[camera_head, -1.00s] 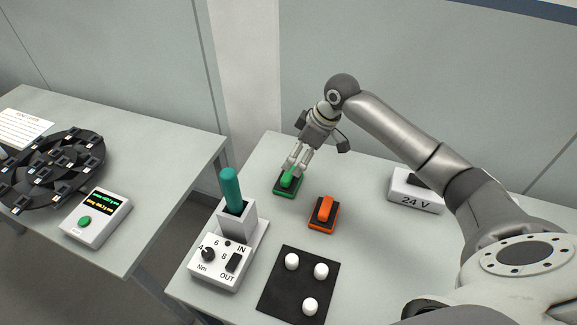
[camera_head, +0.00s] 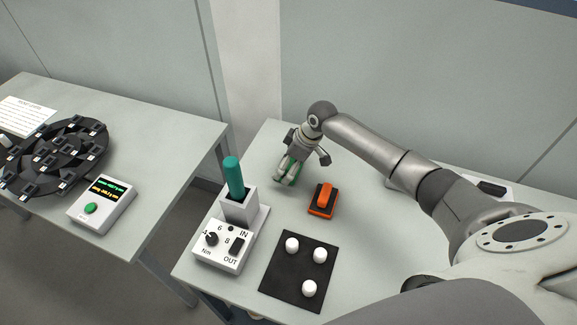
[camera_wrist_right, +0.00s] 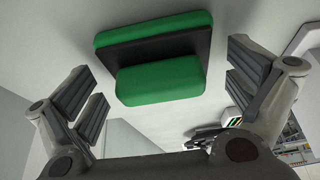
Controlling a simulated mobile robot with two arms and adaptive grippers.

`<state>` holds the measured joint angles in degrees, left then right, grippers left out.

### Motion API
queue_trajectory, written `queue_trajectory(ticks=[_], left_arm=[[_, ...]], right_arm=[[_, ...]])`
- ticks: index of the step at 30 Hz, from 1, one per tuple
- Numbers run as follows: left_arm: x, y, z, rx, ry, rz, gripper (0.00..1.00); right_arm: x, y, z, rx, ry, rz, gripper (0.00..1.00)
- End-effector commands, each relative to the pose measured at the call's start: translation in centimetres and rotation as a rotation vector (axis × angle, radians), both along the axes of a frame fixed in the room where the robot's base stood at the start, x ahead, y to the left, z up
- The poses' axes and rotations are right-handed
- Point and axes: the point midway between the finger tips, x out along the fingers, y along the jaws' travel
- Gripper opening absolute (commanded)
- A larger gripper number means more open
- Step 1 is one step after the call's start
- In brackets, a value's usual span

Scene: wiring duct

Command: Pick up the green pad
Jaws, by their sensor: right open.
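The green pad (camera_wrist_right: 160,78) has a green base, a black layer and a green raised block. In the right wrist view it lies between the two open fingers of my right gripper (camera_wrist_right: 165,90), with space on both sides. In the head view the green pad (camera_head: 292,167) is on the right table, mostly hidden by my right gripper (camera_head: 284,176). I cannot tell from the head view how high the fingers are above the table. My left gripper is in neither view.
An orange pad (camera_head: 323,199) sits just right of the green one. A white torque unit (camera_head: 222,248) with a teal-handled driver (camera_head: 233,176) stands to the left. A black mat (camera_head: 297,272) with white knobs lies in front. A left table holds a dark round rack (camera_head: 55,155).

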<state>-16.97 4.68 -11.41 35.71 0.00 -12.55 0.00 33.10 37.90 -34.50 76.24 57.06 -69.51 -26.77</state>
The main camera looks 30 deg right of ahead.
Motion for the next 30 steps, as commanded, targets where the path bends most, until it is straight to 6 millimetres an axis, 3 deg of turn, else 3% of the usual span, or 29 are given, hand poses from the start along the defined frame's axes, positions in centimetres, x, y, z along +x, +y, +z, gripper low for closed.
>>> queue_trajectory(ticks=[3, 12, 23, 30], left_arm=[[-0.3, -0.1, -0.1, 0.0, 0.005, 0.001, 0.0], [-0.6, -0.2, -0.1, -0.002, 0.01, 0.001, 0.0], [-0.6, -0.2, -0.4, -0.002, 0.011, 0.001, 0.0], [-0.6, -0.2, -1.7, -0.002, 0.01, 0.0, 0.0]], right_arm=[[0.0, 0.0, 0.0, 0.0, 0.0, 0.0, 0.97], [0.0, 0.0, 0.0, 0.0, 0.0, 0.0, 0.6], [0.0, 0.0, 0.5, 0.0, -0.001, 0.002, 0.6], [-0.3, 0.2, 3.6, 0.0, -0.004, 0.003, 0.6]])
